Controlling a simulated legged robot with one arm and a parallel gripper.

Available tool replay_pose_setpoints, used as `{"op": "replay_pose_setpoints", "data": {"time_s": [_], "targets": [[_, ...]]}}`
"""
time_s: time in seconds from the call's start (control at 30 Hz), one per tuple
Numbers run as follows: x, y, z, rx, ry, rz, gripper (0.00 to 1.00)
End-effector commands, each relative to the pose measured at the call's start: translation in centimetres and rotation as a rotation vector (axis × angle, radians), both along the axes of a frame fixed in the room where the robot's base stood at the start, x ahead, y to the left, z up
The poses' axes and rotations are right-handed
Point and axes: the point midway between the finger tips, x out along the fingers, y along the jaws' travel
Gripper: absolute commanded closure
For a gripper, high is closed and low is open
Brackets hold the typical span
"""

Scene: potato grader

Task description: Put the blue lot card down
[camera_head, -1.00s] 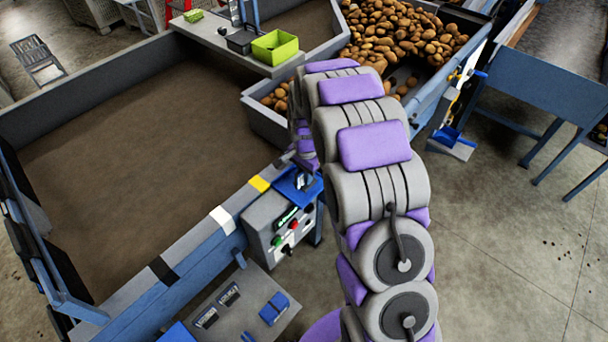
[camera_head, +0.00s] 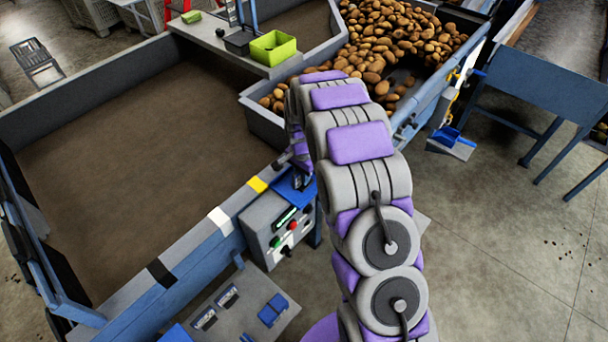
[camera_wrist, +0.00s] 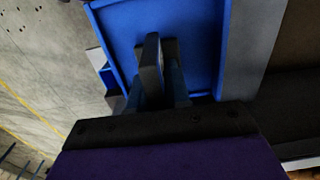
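My gripper (camera_head: 299,180) is low over a blue tray (camera_head: 283,190) beside the control box, at the inner end of my arm. In the wrist view the dark grey fingers (camera_wrist: 158,68) point down at the blue tray (camera_wrist: 200,32), which has raised side rims. Darker blue patches (camera_wrist: 177,84) show right beside the fingers; I cannot tell whether they are the lot card or the tray. No separate blue lot card can be made out for sure, and the finger gap is not clear.
The control box (camera_head: 268,232) with buttons stands just in front of the tray. A grey side table (camera_head: 238,318) with blue items (camera_head: 272,310) is at the bottom. A green bin (camera_head: 274,48) sits on a shelf. Potatoes (camera_head: 380,50) lie at the back.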

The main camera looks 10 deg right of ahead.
Motion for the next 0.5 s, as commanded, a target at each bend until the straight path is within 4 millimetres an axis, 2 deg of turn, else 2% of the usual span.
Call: {"op": "replay_pose_setpoints", "data": {"time_s": [0.03,0.27,0.5], "targets": [[0.0,0.3,0.0,-0.003,0.000,0.003,0.80],[0.0,-0.1,0.0,0.002,0.000,0.003,0.58],[0.0,-0.9,0.0,0.009,0.000,0.002,0.58]]}}
